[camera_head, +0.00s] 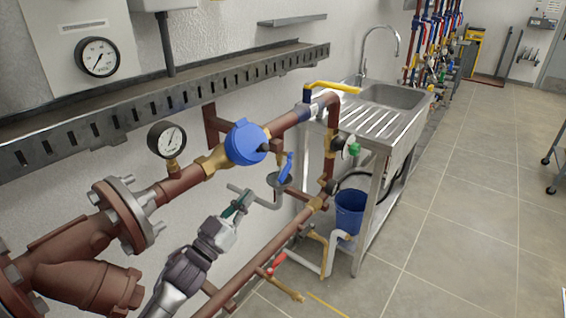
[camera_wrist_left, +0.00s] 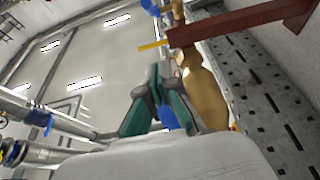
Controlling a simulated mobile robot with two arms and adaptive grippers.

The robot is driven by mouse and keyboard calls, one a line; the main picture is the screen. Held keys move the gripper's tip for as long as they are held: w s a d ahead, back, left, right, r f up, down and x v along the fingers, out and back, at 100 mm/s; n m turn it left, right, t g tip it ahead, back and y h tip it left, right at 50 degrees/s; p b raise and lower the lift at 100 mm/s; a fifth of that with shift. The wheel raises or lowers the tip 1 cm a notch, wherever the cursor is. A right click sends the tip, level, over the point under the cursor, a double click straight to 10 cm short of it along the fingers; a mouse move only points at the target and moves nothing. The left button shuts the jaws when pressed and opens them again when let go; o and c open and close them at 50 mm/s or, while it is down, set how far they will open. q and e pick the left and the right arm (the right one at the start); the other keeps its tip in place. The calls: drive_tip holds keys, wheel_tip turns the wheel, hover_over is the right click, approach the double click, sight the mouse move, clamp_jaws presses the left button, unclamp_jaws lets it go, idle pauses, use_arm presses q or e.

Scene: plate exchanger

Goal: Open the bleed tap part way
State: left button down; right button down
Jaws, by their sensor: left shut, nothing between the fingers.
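Several taps are in view, and I cannot tell for certain which one is the bleed tap. A small tap with a blue lever (camera_head: 286,167) hangs below the blue round meter (camera_head: 246,143). A tap with a red handle (camera_head: 276,264) sits low on the lower pipe. A yellow lever (camera_head: 333,87) is on the upper pipe. My left gripper (camera_head: 240,203) is shut and empty, in front of the wall and below the meter, left of the blue lever. Its closed fingertips (camera_wrist_left: 163,72) show in the left wrist view, with a brass fitting (camera_wrist_left: 204,95) behind. My right gripper is not in view.
A pressure gauge (camera_head: 167,140) and a flanged brown pipe (camera_head: 127,213) stand left of the gripper. A steel sink (camera_head: 395,95) and a blue bucket (camera_head: 350,210) are to the right. A slotted tray (camera_head: 180,95) runs along the wall. The tiled floor (camera_head: 470,220) is open at right.

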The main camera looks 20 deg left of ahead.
sight(287, 168)
use_arm(q)
drive_tip(key=w+d, duration=0.4)
drive_tip(key=w, duration=0.6)
drive_tip(key=shift+w, duration=0.4)
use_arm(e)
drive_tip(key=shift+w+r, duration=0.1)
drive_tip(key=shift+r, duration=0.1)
use_arm(q)
drive_tip(key=shift+r, duration=0.1)
